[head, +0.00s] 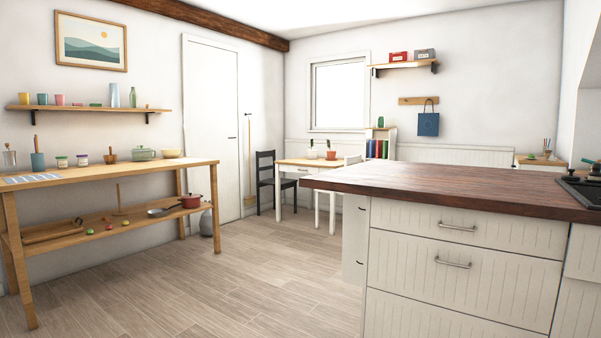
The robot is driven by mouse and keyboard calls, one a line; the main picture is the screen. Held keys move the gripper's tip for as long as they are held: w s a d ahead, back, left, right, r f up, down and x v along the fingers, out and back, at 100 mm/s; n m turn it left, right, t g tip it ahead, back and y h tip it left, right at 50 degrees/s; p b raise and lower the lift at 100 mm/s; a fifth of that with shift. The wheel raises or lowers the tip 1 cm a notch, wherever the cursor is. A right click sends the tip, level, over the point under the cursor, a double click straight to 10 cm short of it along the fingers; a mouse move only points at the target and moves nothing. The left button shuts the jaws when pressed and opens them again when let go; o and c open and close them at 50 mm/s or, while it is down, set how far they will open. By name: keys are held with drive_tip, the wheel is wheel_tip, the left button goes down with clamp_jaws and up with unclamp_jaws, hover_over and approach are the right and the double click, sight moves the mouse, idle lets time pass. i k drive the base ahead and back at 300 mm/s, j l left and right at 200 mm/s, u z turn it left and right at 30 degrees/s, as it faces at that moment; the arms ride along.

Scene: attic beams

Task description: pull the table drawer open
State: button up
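A small table (290,161) with a light wood top and white frame stands at the far side of the room, below the window. Its white front (300,170) seems to hold a drawer with a small dark handle, which looks shut, though it is too small to be sure. Two potted plants stand on the table. The kitchen counter hides the table's right part. My gripper is not in view.
A dark chair (265,180) stands left of the table and a white chair (333,190) at its front right. A wood-topped counter (440,182) with white drawers (455,265) fills the right foreground. A wooden workbench (110,175) lines the left wall. The plank floor (230,275) between is clear.

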sight(309, 170)
drive_tip(key=i+u, duration=0.25)
drive_tip(key=j+u, duration=0.1)
drive_tip(key=u, duration=0.15)
drive_tip(key=i+u, duration=0.1)
drive_tip(key=i, duration=0.5)
drive_tip(key=i+u, duration=0.1)
drive_tip(key=i, duration=0.5)
drive_tip(key=i+l+u, duration=0.1)
drive_tip(key=i, duration=0.55)
drive_tip(key=i+l+u, duration=0.1)
drive_tip(key=i, duration=0.5)
drive_tip(key=i+z, duration=0.25)
drive_tip(key=i, duration=0.25)
drive_tip(key=i+z, duration=0.3)
drive_tip(key=i, duration=0.2)
drive_tip(key=i+j+z, duration=0.25)
drive_tip(key=i, duration=0.2)
drive_tip(key=i+l+z, duration=0.25)
drive_tip(key=i, duration=0.8)
drive_tip(key=i+z, duration=0.25)
drive_tip(key=i, duration=0.85)
drive_tip(key=i+j, duration=0.1)
drive_tip(key=i, duration=0.75)
drive_tip(key=i+j, duration=0.1)
drive_tip(key=i, duration=0.8)
drive_tip(key=i+j, duration=0.15)
drive_tip(key=i, duration=0.7)
drive_tip(key=l+z, duration=0.05)
